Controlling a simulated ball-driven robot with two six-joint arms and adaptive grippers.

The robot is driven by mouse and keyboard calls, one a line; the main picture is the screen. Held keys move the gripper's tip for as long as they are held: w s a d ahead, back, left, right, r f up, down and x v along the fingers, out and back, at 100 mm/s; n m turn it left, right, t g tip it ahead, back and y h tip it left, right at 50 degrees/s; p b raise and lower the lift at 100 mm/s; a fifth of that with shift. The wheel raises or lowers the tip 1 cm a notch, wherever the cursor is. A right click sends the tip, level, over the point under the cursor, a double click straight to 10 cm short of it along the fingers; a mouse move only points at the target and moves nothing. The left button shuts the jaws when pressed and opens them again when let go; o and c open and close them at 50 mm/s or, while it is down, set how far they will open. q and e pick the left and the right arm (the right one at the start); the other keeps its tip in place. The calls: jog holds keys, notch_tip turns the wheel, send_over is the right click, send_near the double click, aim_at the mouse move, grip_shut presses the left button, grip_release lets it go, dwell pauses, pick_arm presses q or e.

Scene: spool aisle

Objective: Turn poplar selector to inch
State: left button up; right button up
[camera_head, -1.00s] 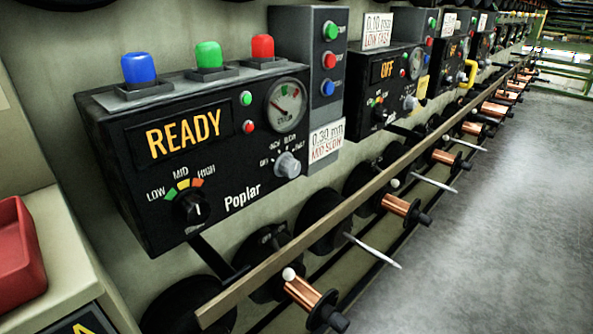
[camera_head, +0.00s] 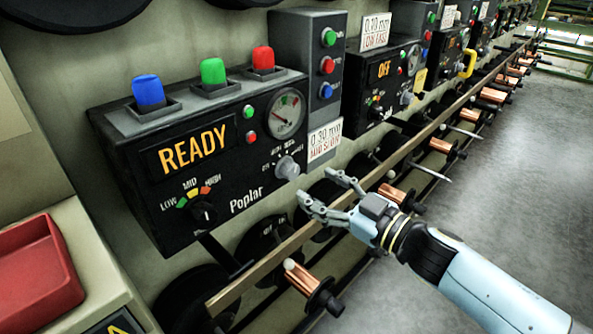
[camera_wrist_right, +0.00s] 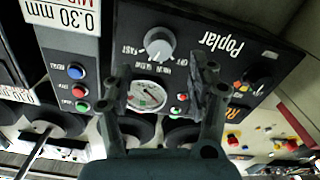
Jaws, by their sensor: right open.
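The black Poplar control box (camera_head: 235,172) is on the wall at the left in the head view, with READY on its display. Its light grey selector knob (camera_head: 287,167) is at the lower right of its face, under a small arc of labels. The knob also shows upside down in the right wrist view (camera_wrist_right: 160,42); I cannot tell which label it points to. My right gripper (camera_head: 316,186) is open and empty, just below and right of the knob, apart from it. In the wrist view its fingers (camera_wrist_right: 166,82) are spread below the knob. My left gripper is out of view.
A black LOW/MID/HIGH knob (camera_head: 203,213) is at the box's lower left. A wooden rail (camera_head: 255,271) with copper spools (camera_head: 305,278) runs below the boxes. A red bin (camera_head: 40,270) is at the left. The floor (camera_head: 530,170) at the right is clear.

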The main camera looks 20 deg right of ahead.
aim_at(295, 174)
jog(key=x, duration=0.6)
jog(key=shift+w+a, duration=0.15)
jog(key=shift+w, duration=0.2)
jog(key=shift+c, duration=0.3)
jog(key=c, duration=1.1)
